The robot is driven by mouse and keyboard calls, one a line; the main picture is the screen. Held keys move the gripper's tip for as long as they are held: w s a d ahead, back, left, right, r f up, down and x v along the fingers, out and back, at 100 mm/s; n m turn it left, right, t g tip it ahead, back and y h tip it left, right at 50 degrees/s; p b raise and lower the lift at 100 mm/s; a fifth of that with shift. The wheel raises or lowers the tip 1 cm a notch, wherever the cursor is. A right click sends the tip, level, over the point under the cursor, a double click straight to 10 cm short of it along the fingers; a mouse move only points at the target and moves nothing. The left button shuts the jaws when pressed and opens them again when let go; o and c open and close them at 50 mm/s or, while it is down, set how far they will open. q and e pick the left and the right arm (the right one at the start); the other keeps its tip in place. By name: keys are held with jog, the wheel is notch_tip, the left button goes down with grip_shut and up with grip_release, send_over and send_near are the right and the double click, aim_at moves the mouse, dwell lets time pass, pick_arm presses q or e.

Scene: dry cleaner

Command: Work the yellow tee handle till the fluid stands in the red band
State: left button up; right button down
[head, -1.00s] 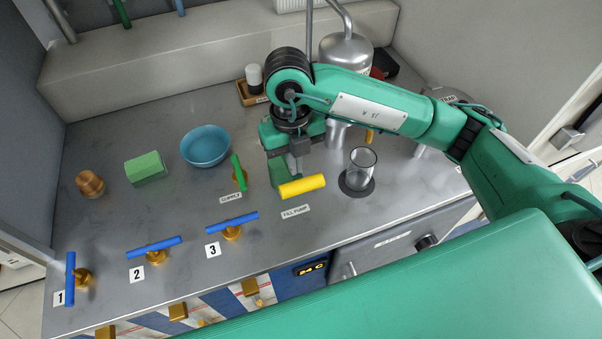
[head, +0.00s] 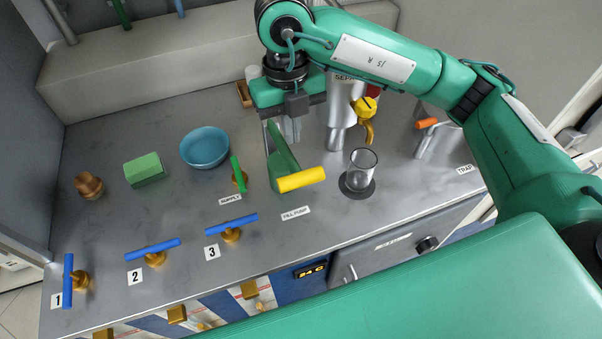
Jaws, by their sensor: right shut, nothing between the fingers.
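The yellow tee handle (head: 301,179) sits across the end of a green lever (head: 281,150), behind the "FILL PUMP" label on the metal counter. My right gripper (head: 289,130) is above and behind the handle, near the lever's upper end. It is shut and empty, apart from the yellow bar. A clear glass cylinder (head: 362,166) stands on a dark round base just right of the handle. I cannot make out a fluid level or a red band in it. My left gripper is not in view.
Blue handles 1 (head: 68,280), 2 (head: 153,249) and 3 (head: 231,223) line the front left. A green supply handle (head: 238,173), blue bowl (head: 205,147) and green sponge (head: 145,169) are left of the lever. A yellow-knobbed tap (head: 366,106) and orange-handled trap valve (head: 427,123) are right.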

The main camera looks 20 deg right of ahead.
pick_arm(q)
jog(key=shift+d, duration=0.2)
pick_arm(e)
jog(key=r, duration=0.5)
jog(key=shift+w+r, duration=0.2)
jog(key=shift+w, duration=0.1)
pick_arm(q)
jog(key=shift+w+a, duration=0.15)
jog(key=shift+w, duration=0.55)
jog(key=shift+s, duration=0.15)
